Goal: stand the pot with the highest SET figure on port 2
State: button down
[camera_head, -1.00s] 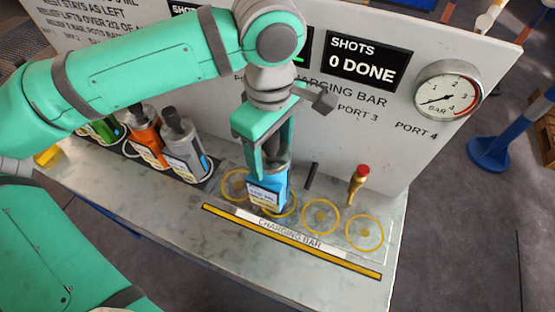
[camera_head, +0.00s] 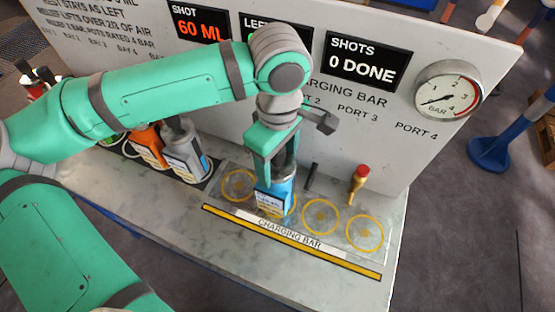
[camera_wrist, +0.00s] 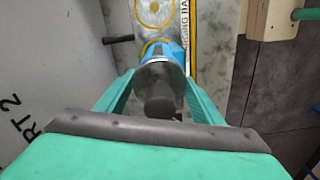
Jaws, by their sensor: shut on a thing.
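A blue pot (camera_head: 276,194) with a white label and a dark knob is held upright in my gripper (camera_head: 277,163). The label figures are too small to read. The pot is at the second yellow ring from the left on the charging bar and covers most of that ring. I cannot tell whether its base touches the bar. In the wrist view the fingers of my gripper (camera_wrist: 160,82) close around the pot's grey top (camera_wrist: 160,72), and part of a yellow ring shows just past it. An orange pot (camera_head: 147,143) and a grey pot (camera_head: 186,150) stand in the rack at left, with a green one partly hidden.
The rings at left (camera_head: 238,185), third (camera_head: 321,216) and far right (camera_head: 364,232) are empty. A dark peg (camera_head: 312,176) and a red-topped brass valve (camera_head: 358,180) stand behind the bar. The back panel carries a gauge (camera_head: 448,92) and a "0 DONE" display (camera_head: 367,62).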

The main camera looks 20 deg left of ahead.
jog(key=c, duration=0.5)
grip_release()
notch_tip(320, 180, up, 12)
jog(key=shift+r, duration=0.15)
jog(key=shift+w, duration=0.1)
